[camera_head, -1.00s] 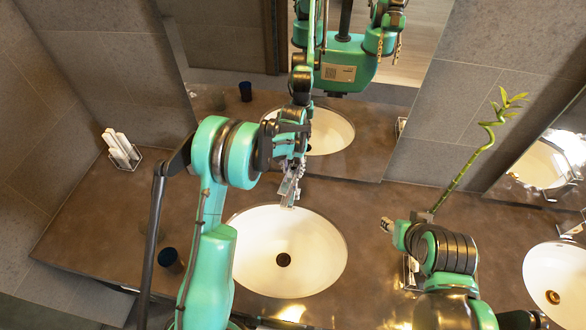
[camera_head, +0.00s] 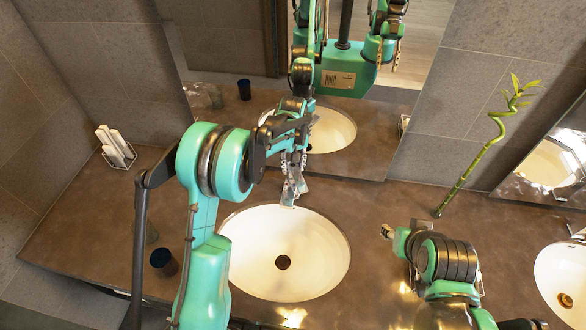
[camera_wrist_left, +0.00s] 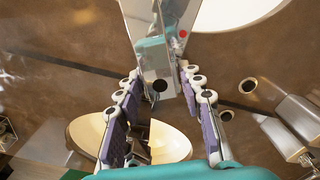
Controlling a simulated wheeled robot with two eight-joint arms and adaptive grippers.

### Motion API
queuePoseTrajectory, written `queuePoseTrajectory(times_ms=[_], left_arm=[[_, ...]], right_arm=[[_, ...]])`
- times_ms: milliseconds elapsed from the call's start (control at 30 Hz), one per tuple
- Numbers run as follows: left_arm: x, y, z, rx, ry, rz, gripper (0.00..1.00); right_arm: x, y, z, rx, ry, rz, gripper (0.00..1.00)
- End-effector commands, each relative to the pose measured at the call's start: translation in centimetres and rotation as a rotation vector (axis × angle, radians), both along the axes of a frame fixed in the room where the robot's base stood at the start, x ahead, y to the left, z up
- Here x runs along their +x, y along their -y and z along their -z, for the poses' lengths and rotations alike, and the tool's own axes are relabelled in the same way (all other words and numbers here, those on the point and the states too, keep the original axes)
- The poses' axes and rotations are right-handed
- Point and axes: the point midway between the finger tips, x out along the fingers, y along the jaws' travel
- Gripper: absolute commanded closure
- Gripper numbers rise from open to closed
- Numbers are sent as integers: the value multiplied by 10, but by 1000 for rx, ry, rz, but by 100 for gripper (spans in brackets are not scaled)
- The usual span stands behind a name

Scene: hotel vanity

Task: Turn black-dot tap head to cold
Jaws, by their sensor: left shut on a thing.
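The tap (camera_head: 289,192) is a shiny silver fixture at the back edge of the white sink (camera_head: 322,240). In the left wrist view its tap head (camera_wrist_left: 158,72) carries a black dot, and a red dot shows on the silver part at upper right. My left gripper (camera_head: 293,170) is at the tap from above. In the left wrist view my left gripper (camera_wrist_left: 160,80) has one finger on each side of the tap head and is shut on it. My right arm is at the right front; its fingers cannot be made out clearly.
A dark cup (camera_head: 164,263) stands left of the sink. A holder with white rolls (camera_head: 115,146) is at the far left. A green bamboo stalk (camera_head: 470,168) stands at the right, near a second sink (camera_head: 560,268). A mirror (camera_head: 365,110) rises behind the tap.

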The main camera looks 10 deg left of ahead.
Motion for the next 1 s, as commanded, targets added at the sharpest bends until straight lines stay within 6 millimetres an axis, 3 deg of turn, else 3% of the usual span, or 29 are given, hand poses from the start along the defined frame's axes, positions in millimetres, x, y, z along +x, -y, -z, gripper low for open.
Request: queuePoseTrajectory(times_ms=[400,967,1000], left_arm=[[0,0,1,0,0,-188,100],[0,0,0,0,0,-217,100],[0,0,0,0,0,-217,52]], right_arm=[[0,0,12,0,0,0,60],[0,0,12,0,0,0,60],[0,0,12,0,0,0,60]])
